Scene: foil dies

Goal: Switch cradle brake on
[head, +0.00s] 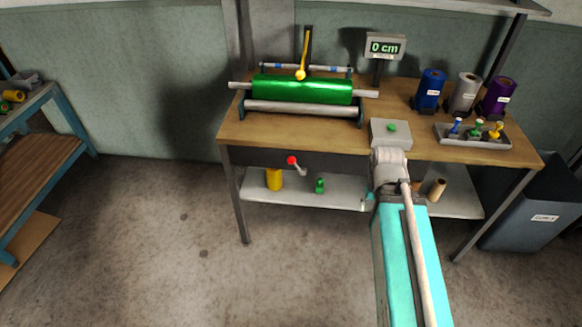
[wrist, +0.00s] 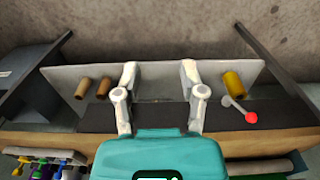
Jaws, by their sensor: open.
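A lever with a red knob (head: 292,160) is mounted on the dark front panel of the bench, below the roll cradle (head: 300,107). It tilts up and left in the head view. It also shows in the wrist view (wrist: 251,117), to the right of my gripper. A green foil roll (head: 300,90) lies in the cradle. A yellow-handled lever (head: 301,73) rises behind the roll; I cannot tell which lever is the brake. My gripper (wrist: 159,72) is open and empty, its fingers in front of the dark panel. My arm mostly hides it in the head view.
A grey box with a green button (head: 391,128) sits at the bench front. A display reading 0 cm (head: 385,47), upright rolls (head: 467,90) and a small tool tray (head: 473,140) stand right. A lower shelf (head: 337,196) holds several items.

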